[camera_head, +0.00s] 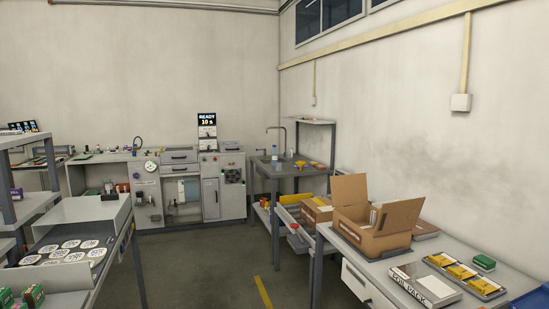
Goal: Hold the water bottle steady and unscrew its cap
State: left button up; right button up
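A small pale, bluish upright item that looks like a water bottle (274,154) stands on the grey sink table in the far corner. It is too small to make out its cap clearly. Neither of my grippers is in view, and nothing is seen touching the bottle.
A right-hand bench (395,268) carries an open cardboard box (375,242), a foil pack box and a tray of yellow packets. A tray unit (122,217) stands left. Clear floor (205,265) lies between.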

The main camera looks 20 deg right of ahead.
aim_at(273, 151)
jog(key=i+z, duration=0.3)
jog(key=i, duration=4)
jog(key=l, duration=0.1)
